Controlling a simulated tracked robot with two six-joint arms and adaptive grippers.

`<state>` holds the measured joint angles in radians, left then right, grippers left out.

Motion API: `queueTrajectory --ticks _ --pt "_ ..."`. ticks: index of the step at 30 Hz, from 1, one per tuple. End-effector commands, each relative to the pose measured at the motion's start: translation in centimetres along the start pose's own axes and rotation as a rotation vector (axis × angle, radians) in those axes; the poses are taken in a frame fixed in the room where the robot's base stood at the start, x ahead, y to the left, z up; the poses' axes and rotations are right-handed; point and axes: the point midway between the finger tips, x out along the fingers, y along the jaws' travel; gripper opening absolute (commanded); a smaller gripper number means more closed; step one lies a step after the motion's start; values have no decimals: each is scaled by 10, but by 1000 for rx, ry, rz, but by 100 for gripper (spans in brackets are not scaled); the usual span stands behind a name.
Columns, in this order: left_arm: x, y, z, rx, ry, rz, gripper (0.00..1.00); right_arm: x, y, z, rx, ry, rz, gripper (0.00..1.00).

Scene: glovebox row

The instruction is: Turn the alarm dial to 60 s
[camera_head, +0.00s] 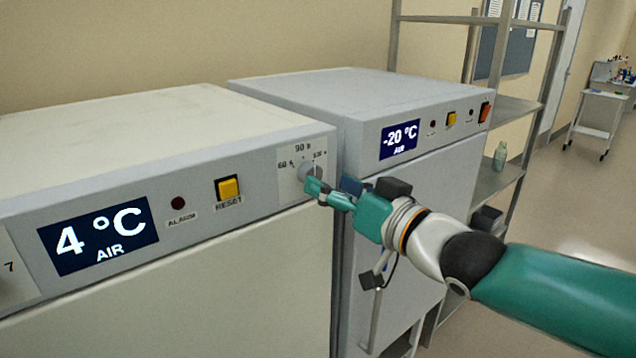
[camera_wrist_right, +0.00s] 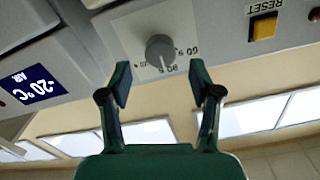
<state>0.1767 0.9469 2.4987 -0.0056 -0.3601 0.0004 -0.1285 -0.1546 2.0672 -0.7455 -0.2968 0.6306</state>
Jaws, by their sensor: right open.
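The alarm dial (camera_head: 306,170) is a small round grey knob on a pale plate at the right end of the 4 °C unit's front panel. Marks around it read 60 s on the left, 90 s on top and a partly hidden one on the right. In the right wrist view the picture is turned over, and the dial (camera_wrist_right: 160,50) lies just beyond my fingertips. My left gripper is not in view.
A yellow RESET button (camera_head: 228,188) and a dark red alarm lamp (camera_head: 178,203) sit left of the dial. The 4 °C display (camera_head: 98,235) is further left. A second unit with a -20 °C display (camera_head: 400,139) stands close on the right, near a metal shelf (camera_head: 515,110).

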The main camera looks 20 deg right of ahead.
Motion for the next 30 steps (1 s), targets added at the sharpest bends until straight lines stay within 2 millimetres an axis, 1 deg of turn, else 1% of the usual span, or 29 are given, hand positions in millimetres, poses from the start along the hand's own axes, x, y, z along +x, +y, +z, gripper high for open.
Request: queueTrajectory --ticks 1,3,7,12,19,20,30 --pt "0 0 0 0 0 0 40 10 -1 1 1 -2 -2 63" --pt "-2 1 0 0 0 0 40 20 -1 0 0 -2 -2 63" --pt "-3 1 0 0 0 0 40 33 0 0 1 -1 0 63" --pt "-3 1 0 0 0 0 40 40 0 0 -1 0 0 63" --pt "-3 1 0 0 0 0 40 40 0 0 0 1 1 63" --pt "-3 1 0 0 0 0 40 40 0 0 0 1 1 60" --pt "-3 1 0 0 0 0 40 39 1 -1 0 1 2 3"
